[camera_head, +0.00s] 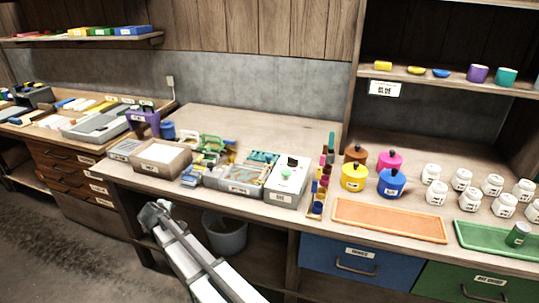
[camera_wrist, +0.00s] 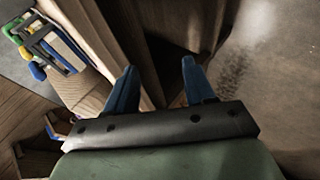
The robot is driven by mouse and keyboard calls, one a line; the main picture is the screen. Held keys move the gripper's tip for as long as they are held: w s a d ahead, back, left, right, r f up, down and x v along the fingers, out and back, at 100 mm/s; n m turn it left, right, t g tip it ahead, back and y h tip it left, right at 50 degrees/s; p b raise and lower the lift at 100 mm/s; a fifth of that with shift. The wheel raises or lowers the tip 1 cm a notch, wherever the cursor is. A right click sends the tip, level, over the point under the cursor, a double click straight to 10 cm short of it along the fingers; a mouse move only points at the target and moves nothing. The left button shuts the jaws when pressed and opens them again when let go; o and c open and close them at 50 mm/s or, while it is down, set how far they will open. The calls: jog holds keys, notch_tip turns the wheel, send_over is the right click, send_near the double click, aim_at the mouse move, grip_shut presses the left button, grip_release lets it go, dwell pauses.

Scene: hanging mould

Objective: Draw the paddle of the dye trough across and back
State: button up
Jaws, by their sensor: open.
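I cannot tell for sure which thing is the dye trough, and its paddle is too small to make out. A grey box with a label and a green round knob (camera_head: 287,173) stands at the front edge of the bench. A grey tray (camera_head: 240,187) with teal parts stands left of it. My gripper (camera_head: 152,216) is in front of the bench, low and left of these, apart from them. In the wrist view its two blue fingers (camera_wrist: 160,82) are spread, with nothing between them.
A cardboard box (camera_head: 162,158) and several small tools stand left on the bench. Coloured pots (camera_head: 354,177), an orange tray (camera_head: 388,220) and white jars (camera_head: 437,193) stand right. A grey bin (camera_head: 225,233) is below the bench. The bench's back middle (camera_head: 240,125) is clear.

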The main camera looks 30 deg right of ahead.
jog(key=w+d+r, duration=0.3)
jog(key=w+r, duration=0.1)
jog(key=r, duration=0.4)
notch_tip(320, 180, up, 22)
jog(key=m+g+h, duration=0.2)
jog(key=m+g, duration=0.2)
jog(key=m, duration=0.5)
send_over(268, 155)
jog(key=s+a, duration=0.2)
jog(key=s+d+r+m+y, duration=0.1)
jog(key=s+d, duration=0.2)
jog(key=d, duration=0.1)
jog(key=w+f+y, duration=0.1)
jog(key=f, duration=0.4)
jog(key=w+a+f+y, duration=0.1)
jog(key=f, duration=0.5)
jog(key=w+a+f+y, duration=0.1)
jog(key=w+f+y, duration=0.1)
jog(key=f, duration=0.3)
jog(key=shift+f+g, duration=0.2)
jog(key=shift+g, duration=0.1)
jog(key=shift+d, duration=0.1)
grip_shut()
